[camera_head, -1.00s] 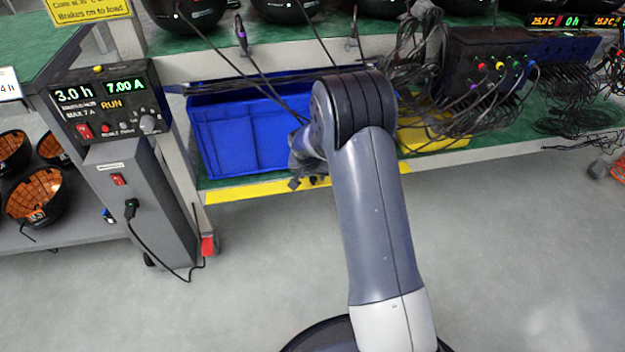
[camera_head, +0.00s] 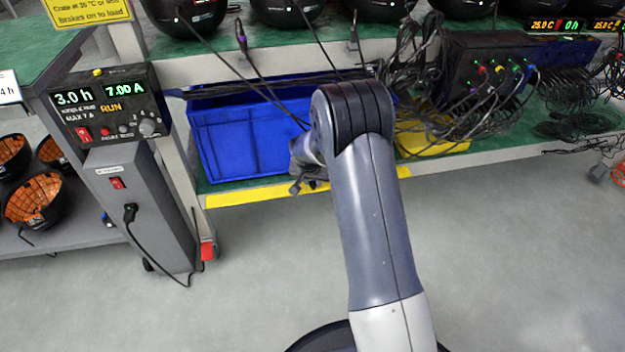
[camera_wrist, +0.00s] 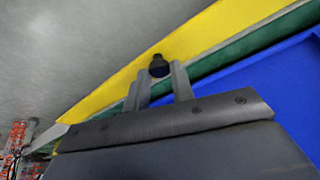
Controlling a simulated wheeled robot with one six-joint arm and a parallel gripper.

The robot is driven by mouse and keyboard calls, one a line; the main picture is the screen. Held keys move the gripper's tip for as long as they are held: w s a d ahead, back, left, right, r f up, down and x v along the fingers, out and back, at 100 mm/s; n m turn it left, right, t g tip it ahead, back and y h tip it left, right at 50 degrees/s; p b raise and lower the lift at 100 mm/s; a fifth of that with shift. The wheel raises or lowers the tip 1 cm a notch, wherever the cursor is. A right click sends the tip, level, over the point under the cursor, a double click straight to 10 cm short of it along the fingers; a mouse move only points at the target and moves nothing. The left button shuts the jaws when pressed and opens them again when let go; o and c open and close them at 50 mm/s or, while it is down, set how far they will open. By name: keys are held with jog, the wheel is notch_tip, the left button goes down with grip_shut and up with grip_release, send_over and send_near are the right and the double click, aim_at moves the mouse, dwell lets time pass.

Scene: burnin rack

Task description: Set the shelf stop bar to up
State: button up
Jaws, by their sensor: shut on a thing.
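The shelf stop bar is a long yellow strip (camera_head: 250,195) along the front edge of the lower shelf, below the blue bin in the head view. It runs diagonally across the wrist view (camera_wrist: 205,38). A small black knob (camera_wrist: 159,66) stands out from it. My gripper (camera_wrist: 160,75) has its two grey fingers on either side of this knob, shut on it. In the head view my gripper (camera_head: 303,187) is at the bar, partly hidden by my arm. The bar lies along the shelf edge and does not visibly stand above the shelf surface; its exact tilt is unclear.
A blue bin (camera_head: 240,140) stands on the green lower shelf just behind the bar. Cables hang in front of it and tangle around a dark box (camera_head: 490,60) at right. A grey power cabinet (camera_head: 145,210) stands at left. The floor (camera_head: 520,260) in front is clear.

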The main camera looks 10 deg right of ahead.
jog(key=shift+w+r+p, duration=0.2)
jog(key=shift+r+p, duration=0.2)
jog(key=shift+p, duration=0.55)
jog(key=shift+w+r+g+p, duration=0.2)
jog(key=shift+g+p, duration=0.3)
jog(key=shift+p, duration=0.6)
jog(key=shift+w+r+g+p, duration=0.1)
jog(key=shift+w+g+p, duration=0.3)
jog(key=shift+g+p, duration=0.65)
jog(key=shift+w+g+p, duration=0.35)
jog(key=shift+g+p, duration=0.1)
jog(key=shift+p, duration=0.25)
jog(key=o, duration=1)
jog(key=shift+s, duration=0.1)
